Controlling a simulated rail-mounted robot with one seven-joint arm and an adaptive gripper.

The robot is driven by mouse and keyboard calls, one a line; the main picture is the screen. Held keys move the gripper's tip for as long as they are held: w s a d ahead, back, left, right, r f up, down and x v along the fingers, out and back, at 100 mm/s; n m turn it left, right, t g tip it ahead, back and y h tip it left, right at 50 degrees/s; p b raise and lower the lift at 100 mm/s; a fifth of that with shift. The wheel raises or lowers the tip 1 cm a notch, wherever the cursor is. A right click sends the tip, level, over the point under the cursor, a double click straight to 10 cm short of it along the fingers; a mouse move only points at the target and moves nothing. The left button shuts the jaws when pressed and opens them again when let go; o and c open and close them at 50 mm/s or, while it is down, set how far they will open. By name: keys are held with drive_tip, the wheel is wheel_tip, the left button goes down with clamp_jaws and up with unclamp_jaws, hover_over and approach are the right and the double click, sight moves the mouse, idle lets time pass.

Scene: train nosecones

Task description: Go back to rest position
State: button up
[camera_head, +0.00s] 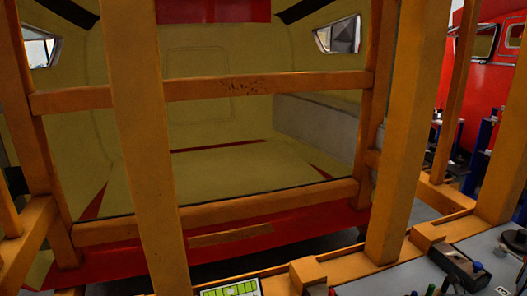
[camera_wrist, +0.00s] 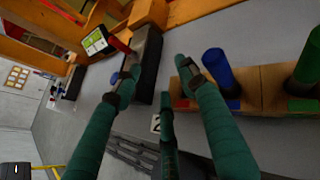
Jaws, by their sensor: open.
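My gripper (camera_wrist: 156,74) shows in the wrist view as teal-wrapped fingers with dark tips, spread apart with nothing between them. It is above a grey work surface (camera_wrist: 140,118). A long black box (camera_wrist: 148,62) lies beyond and between the fingertips. A wooden block (camera_wrist: 262,88) holding a blue cylinder (camera_wrist: 216,66) and a green cylinder (camera_wrist: 308,62) is close to the right finger. I cannot tell whether that finger touches the block. My gripper does not show in the head view.
Orange wooden posts and rails (camera_head: 139,150) stand before a yellow nosecone (camera_head: 235,180) with red trim. A grey bench with a dark tray (camera_head: 458,265) is at lower right. A small green-screened device (camera_head: 231,289) sits at the bottom edge. Grey floor (camera_wrist: 50,120) is open at left.

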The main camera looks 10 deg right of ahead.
drive_tip(key=shift+w+a+f, duration=0.1)
drive_tip(key=shift+f, duration=0.2)
